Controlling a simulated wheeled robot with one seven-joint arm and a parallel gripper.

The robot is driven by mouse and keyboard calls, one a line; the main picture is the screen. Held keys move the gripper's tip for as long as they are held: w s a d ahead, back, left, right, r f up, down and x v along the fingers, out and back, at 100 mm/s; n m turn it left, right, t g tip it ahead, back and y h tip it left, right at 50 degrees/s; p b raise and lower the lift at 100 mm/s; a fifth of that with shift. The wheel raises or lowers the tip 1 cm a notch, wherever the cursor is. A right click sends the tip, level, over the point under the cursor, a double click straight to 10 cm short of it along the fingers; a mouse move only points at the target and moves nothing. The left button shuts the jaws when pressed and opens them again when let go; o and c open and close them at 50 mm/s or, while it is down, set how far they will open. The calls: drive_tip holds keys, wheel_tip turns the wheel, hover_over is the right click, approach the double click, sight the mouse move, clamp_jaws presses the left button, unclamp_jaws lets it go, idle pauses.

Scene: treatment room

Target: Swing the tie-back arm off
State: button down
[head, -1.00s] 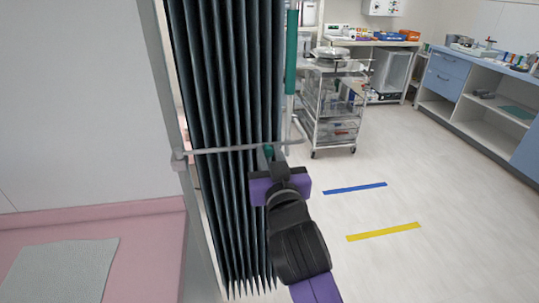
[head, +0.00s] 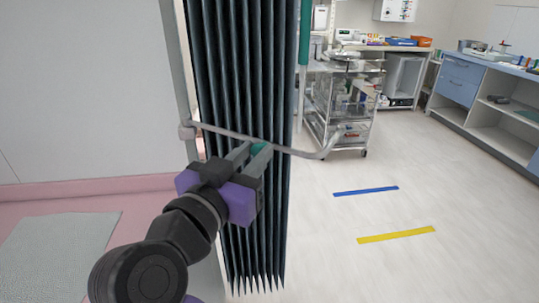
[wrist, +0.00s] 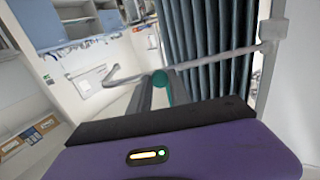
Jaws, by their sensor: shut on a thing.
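The tie-back arm (head: 230,133) is a thin grey bar running from a bracket on the post (head: 187,130), across the front of the dark pleated curtain (head: 240,60), to a bent end out past its right edge.
A teal vertical handle (head: 304,35) is at the curtain's right edge. A pink ledge with a grey mat (head: 60,255) is at the left. A wire trolley (head: 340,105) stands behind right. The floor with blue (head: 366,191) and yellow (head: 396,235) strips is clear.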

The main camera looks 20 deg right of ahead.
drive_tip(key=s+a+b, duration=0.1)
drive_tip(key=a+b, duration=0.1)
drive_tip(key=a, duration=0.9)
drive_tip(key=shift+s+a+r, duration=0.15)
drive_tip(key=shift+s+a, duration=0.15)
drive_tip(key=c, duration=1.3)
unclamp_jaws()
drive_tip(key=shift+w+d, duration=0.1)
drive_tip(key=shift+o, duration=0.3)
drive_tip(key=shift+w, duration=0.1)
drive_tip(key=shift+s+a, duration=0.2)
drive_tip(key=v, duration=0.7)
drive_tip(key=shift+s, duration=0.3)
